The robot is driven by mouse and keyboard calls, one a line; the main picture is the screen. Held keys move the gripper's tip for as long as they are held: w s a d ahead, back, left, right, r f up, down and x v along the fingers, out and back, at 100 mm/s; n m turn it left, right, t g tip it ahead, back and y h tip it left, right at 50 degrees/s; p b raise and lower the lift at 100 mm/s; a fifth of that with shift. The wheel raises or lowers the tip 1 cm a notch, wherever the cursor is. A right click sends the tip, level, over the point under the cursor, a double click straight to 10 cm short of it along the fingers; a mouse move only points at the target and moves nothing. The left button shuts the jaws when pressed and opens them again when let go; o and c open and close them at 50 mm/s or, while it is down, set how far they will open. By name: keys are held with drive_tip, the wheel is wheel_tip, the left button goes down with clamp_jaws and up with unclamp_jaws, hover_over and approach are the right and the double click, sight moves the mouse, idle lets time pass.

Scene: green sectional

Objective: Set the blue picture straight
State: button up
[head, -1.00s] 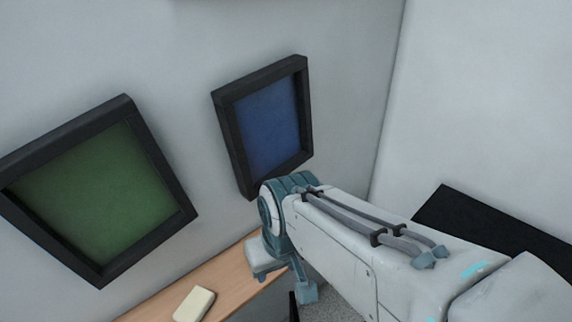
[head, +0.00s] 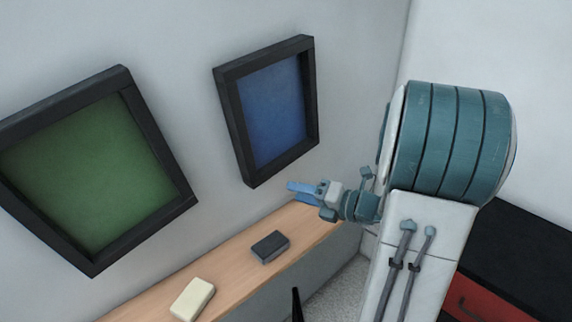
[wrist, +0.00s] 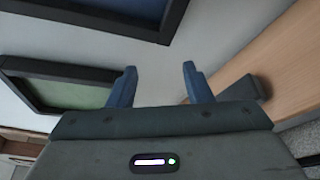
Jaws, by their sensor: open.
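The blue picture (head: 273,108) in a dark frame hangs on the wall, right of the green picture. It looks slightly tilted in the head view, though the slanted camera makes the exact angle hard to tell. My gripper (head: 292,192) is open and empty, just below the blue picture's lower right part and above the wooden shelf. In the wrist view the two blue fingers (wrist: 157,84) are spread with nothing between them. The lower edge of the blue picture (wrist: 125,27) crosses the top of that view, apart from the fingers.
The green picture (head: 90,170) hangs clearly tilted at left. The wooden shelf (head: 225,268) runs below, with a cream block (head: 192,299) and a dark grey block (head: 270,246) on it. A black-topped red cabinet (head: 515,250) stands at right. The wall between picture and shelf is clear.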

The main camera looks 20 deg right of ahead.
sight(290, 161)
drive_tip(key=w+d+f+m+t+h, duration=0.1)
drive_tip(key=w+d+m+t+h, duration=0.1)
drive_tip(key=d+m+t+h, duration=0.4)
drive_tip(key=w+a, duration=0.1)
drive_tip(key=w, duration=0.3)
drive_tip(key=w+a+m+g+y, duration=0.1)
drive_tip(key=w, duration=0.3)
drive_tip(key=w+a+g+y, duration=0.1)
drive_tip(key=w, duration=0.3)
drive_tip(key=shift+w+p, duration=0.15)
drive_tip(key=shift+p, duration=0.2)
clamp_jaws()
drive_tip(key=shift+d, duration=0.1)
